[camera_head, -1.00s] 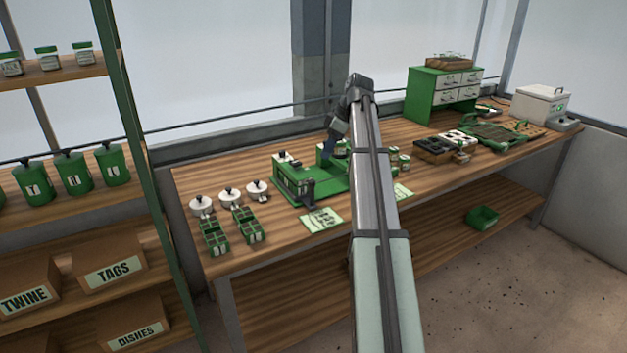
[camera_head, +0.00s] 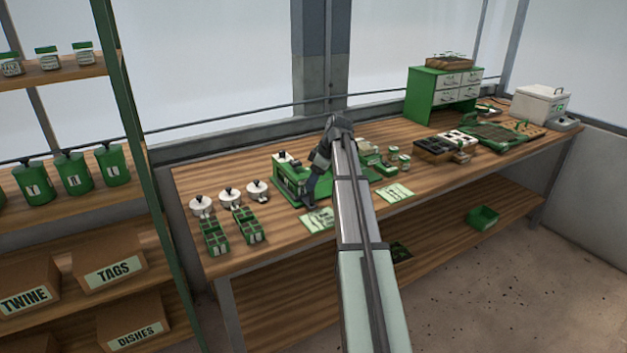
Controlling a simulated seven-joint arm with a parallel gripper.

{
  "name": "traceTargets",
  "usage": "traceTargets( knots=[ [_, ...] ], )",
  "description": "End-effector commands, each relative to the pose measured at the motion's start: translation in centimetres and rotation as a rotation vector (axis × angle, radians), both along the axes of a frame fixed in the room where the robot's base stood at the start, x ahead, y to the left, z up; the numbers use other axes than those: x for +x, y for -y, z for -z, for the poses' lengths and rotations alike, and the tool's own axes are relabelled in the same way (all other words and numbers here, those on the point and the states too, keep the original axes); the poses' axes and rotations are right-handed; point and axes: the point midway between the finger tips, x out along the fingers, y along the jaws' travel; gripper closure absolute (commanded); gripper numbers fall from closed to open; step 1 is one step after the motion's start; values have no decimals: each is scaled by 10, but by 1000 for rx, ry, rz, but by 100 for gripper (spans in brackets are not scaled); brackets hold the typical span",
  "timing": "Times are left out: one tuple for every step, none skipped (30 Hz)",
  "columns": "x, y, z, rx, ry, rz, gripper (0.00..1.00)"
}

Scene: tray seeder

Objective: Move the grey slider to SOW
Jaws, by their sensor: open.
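The green tray seeder (camera_head: 290,180) sits on the wooden bench, left of my arm. My gripper (camera_head: 308,203) points down at the seeder's front edge, just behind a printed card. Its jaws are open, but the fingers are too small and dark to make out. It covers the place where a dark grey upright part stood at the seeder's front, possibly the grey slider. I cannot tell whether the gripper touches that part or is around it. No SOW mark is readable. My arm hides part of the seeder's right side.
White lidded pots (camera_head: 230,198) and green seedling trays (camera_head: 247,225) stand left of the seeder. Printed cards (camera_head: 395,193) lie along the front. Small jars (camera_head: 393,153), a dark tray (camera_head: 433,150) and a green drawer cabinet (camera_head: 420,95) are to the right.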

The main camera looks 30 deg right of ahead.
Motion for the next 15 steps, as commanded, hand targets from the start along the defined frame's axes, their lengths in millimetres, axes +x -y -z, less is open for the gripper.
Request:
traceTargets(
  knots=[
    [0,0,1,0,0,0,49],
    [0,-1,2,0,0,0,49],
    [1,-1,2,0,0,0,49],
    [1,-1,2,0,0,0,49],
    [1,-1,2,0,0,0,49],
    [1,-1,2,0,0,0,49],
    [1,-1,2,0,0,0,49],
    [1,-1,2,0,0,0,49],
    [1,-1,2,0,0,0,49],
    [1,-1,2,0,0,0,51],
    [1,-1,2,0,0,0,54],
    [1,-1,2,0,0,0,58],
    [1,-1,2,0,0,0,61],
    [1,-1,2,0,0,0,64],
    [1,-1,2,0,0,0,67]
  ],
)
